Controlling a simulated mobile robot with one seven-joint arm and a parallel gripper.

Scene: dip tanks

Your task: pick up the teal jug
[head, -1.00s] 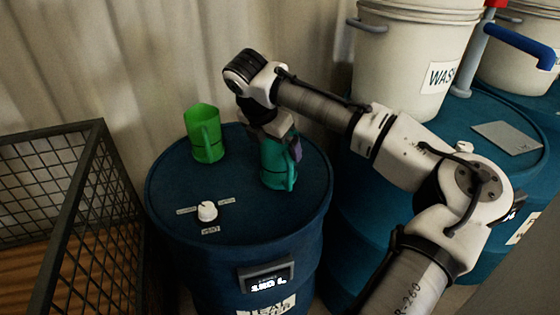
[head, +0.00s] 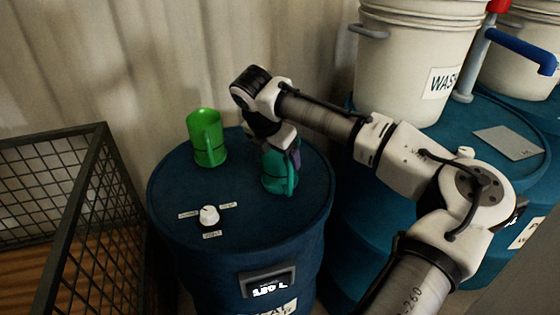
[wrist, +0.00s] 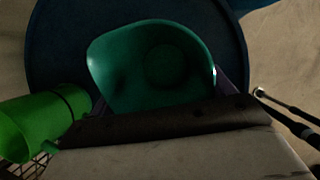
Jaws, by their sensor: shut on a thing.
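The teal jug (head: 277,178) stands upright on the blue drum lid (head: 255,212), right of the lid's middle, in the head view. My gripper (head: 283,150) reaches down onto it from above and is shut on it; a purple finger shows at its right side. The wrist view looks down into the open jug (wrist: 160,60), which looks empty. The gripper body hides its near part there. I cannot tell whether the jug's base is still touching the lid.
A green jug (head: 207,138) stands on the same lid to the left, with a white knob (head: 209,215) in front. A wire basket (head: 75,195) is at the left. A white bucket (head: 415,60) stands on another drum at the right. A corrugated wall is behind.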

